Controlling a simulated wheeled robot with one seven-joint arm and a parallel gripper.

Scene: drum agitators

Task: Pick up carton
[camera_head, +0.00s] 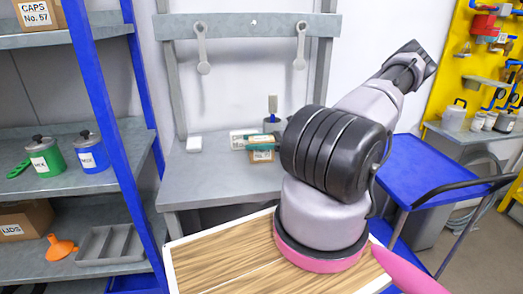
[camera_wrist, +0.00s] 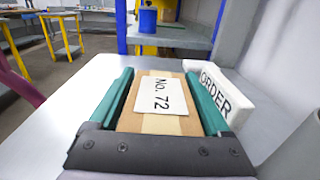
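The carton (camera_wrist: 160,122) is a small brown box with a paler tape strip and a white label reading "No. 72". In the head view the carton (camera_head: 262,156) sits on the grey workbench (camera_head: 205,172), partly covered by a green finger and my arm. In the wrist view my gripper (camera_wrist: 159,74) has one green finger along each side of the carton. A thin gap shows at the left finger; contact at the right finger cannot be told. My gripper (camera_head: 264,146) is mostly hidden behind my arm in the head view.
A white box marked "ORDER" (camera_wrist: 227,94) stands close beside the right finger. Blue-framed shelving (camera_head: 105,105) stands left, a blue cart (camera_head: 425,168) right. The bench's left part is clear.

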